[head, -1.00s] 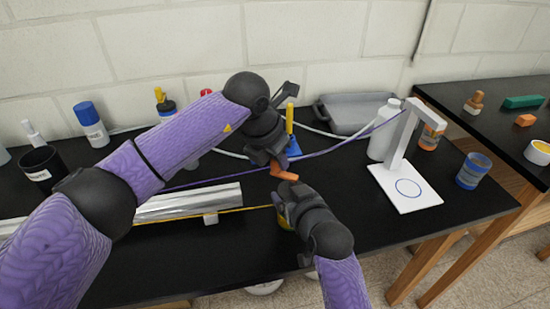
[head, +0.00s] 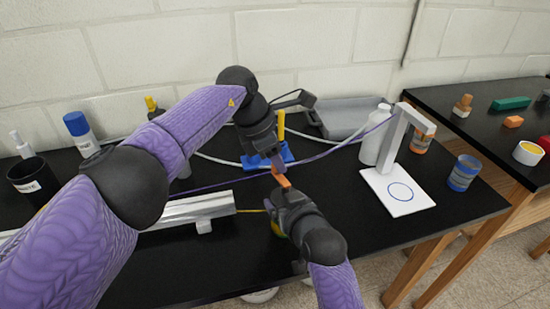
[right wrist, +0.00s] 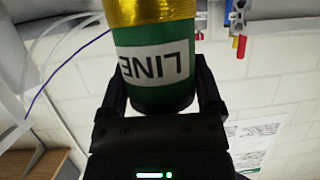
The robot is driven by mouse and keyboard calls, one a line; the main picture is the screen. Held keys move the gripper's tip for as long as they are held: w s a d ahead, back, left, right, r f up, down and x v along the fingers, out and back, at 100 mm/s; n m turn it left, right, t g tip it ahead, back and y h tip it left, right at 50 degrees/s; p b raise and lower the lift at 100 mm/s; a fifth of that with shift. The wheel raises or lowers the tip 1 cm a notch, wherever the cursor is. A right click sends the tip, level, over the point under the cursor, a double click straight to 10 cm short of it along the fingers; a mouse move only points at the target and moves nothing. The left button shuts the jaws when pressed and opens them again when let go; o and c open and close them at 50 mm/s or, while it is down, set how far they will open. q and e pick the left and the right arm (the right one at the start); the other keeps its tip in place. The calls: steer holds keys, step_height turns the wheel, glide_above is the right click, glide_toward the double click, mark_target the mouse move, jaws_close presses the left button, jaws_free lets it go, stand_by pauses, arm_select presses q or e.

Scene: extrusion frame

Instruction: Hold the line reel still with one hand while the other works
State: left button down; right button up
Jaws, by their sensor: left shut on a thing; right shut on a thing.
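The line reel is green with a white LINE label (right wrist: 152,65) and yellow line wound on it; it looks upside down in the right wrist view. In the head view only a bit of the reel (head: 276,229) shows beside my right gripper (head: 280,206). That gripper, also in the right wrist view (right wrist: 160,75), is shut on the reel, one finger on each side. My left gripper (head: 272,160) is just above and behind the right one, shut on a small orange thing (head: 281,177). Its shape is partly hidden. Yellow line (head: 250,211) runs left from the reel.
A silvery bar (head: 190,210) lies to the left. A blue-based stand (head: 268,157) with a yellow post is behind my left gripper. A purple cord crosses behind.

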stand_by(0.3)
arm_select(q)
steer(key=shift+c, duration=2.4)
jaws_free()
steer(key=v, duration=1.2)
